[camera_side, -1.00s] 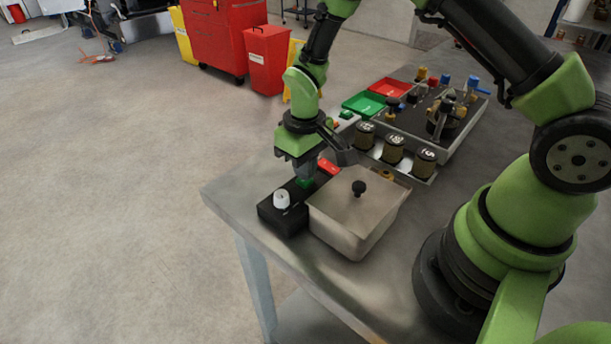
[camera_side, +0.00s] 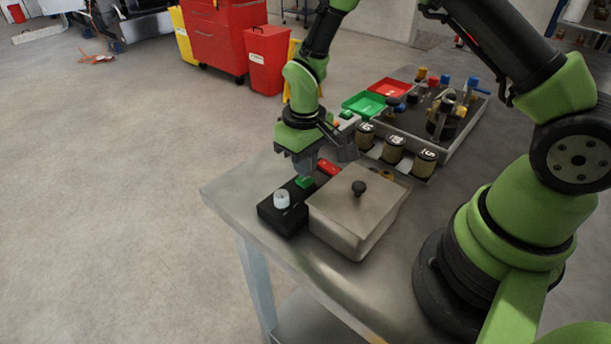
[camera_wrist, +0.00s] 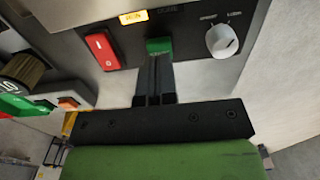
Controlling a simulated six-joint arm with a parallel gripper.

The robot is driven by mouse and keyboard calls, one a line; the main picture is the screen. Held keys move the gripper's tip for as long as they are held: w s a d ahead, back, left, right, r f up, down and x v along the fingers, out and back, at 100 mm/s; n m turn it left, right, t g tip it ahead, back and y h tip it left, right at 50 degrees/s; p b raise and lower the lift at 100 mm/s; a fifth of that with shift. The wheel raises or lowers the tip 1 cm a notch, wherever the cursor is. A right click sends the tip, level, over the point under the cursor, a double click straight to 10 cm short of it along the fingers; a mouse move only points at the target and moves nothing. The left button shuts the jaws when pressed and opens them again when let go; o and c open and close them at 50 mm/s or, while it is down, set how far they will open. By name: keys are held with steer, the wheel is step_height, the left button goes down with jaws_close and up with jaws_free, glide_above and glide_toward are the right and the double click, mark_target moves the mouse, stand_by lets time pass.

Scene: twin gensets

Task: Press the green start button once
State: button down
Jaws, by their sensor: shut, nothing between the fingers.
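The green start button (camera_side: 304,182) sits on a black control box (camera_side: 288,217), between a white knob (camera_side: 281,200) and a red rocker switch (camera_side: 328,168). My gripper (camera_side: 304,172) is shut and empty, pointing down just above the green button, apparently with a small gap. In the wrist view, the shut fingertips (camera_wrist: 158,57) overlap the near edge of the green button (camera_wrist: 159,45). The red switch (camera_wrist: 102,50) is left of it and the white knob (camera_wrist: 222,40) right. An amber indicator (camera_wrist: 133,17) beside the button is lit.
A lidded metal container (camera_side: 352,215) with a black knob stands close against the control box. Several dark round jars (camera_side: 395,149) and an equipment tray (camera_side: 440,120) lie behind. Green (camera_side: 364,104) and red (camera_side: 389,88) bins are farther back.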

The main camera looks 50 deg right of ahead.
step_height(320, 180, up, 10)
stand_by(1.0)
steer(key=shift+r, duration=0.2)
step_height(320, 180, up, 10)
steer(key=r+m+t, duration=0.1)
steer(key=m+t, duration=0.1)
steer(key=t, duration=0.1)
glide_above(305, 179)
steer(key=s, duration=0.6)
steer(key=s+r+m+t+y, duration=0.2)
steer(key=s+r+t, duration=0.2)
steer(key=s, duration=0.8)
steer(key=shift+a, duration=0.45)
